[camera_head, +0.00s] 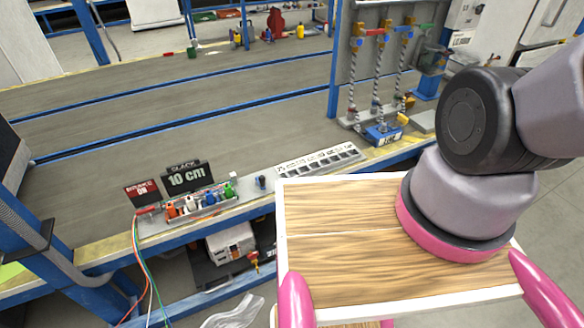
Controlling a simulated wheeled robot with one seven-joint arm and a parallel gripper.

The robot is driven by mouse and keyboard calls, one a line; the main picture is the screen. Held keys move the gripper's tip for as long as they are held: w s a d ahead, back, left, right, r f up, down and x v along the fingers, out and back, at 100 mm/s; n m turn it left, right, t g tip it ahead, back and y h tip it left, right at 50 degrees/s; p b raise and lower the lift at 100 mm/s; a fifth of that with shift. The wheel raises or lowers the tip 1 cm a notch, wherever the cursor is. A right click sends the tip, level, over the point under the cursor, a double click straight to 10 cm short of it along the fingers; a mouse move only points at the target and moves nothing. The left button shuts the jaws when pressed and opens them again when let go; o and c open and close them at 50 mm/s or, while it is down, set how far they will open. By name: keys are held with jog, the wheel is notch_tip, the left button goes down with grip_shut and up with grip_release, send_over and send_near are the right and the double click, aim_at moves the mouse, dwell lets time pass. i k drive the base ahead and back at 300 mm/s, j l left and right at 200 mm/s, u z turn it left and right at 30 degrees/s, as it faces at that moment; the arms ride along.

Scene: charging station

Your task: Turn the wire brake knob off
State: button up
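A small control panel (199,207) stands on the near edge of the bench, left of centre. It carries a row of small coloured knobs: orange (171,210), white (190,204), blue (209,198) and green (229,189). Which one is the wire brake knob I cannot tell. A dark red sign (142,194) at its left ends in "ON"; its upper line is too small to read surely. A black sign (188,178) reads "SLACK 10 cm".
A white slotted strip (318,160) lies on the bench right of the panel. A rack with hanging chains (378,70) and a blue-based unit (384,134) stand farther right. A blue post (30,215) and cables rise at the left.

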aim_at(146, 210)
jog(key=k, duration=0.85)
jog(key=k+u, duration=0.15)
jog(key=u, duration=0.35)
jog(key=k+u, duration=0.1)
jog(key=u, duration=0.4)
jog(key=k+j+u, duration=0.15)
jog(key=u, duration=0.35)
jog(key=i+l+u, duration=0.15)
jog(key=l+u, duration=0.35)
jog(key=l, duration=0.35)
jog(key=l+u, duration=0.45)
jog(key=l, duration=1.05)
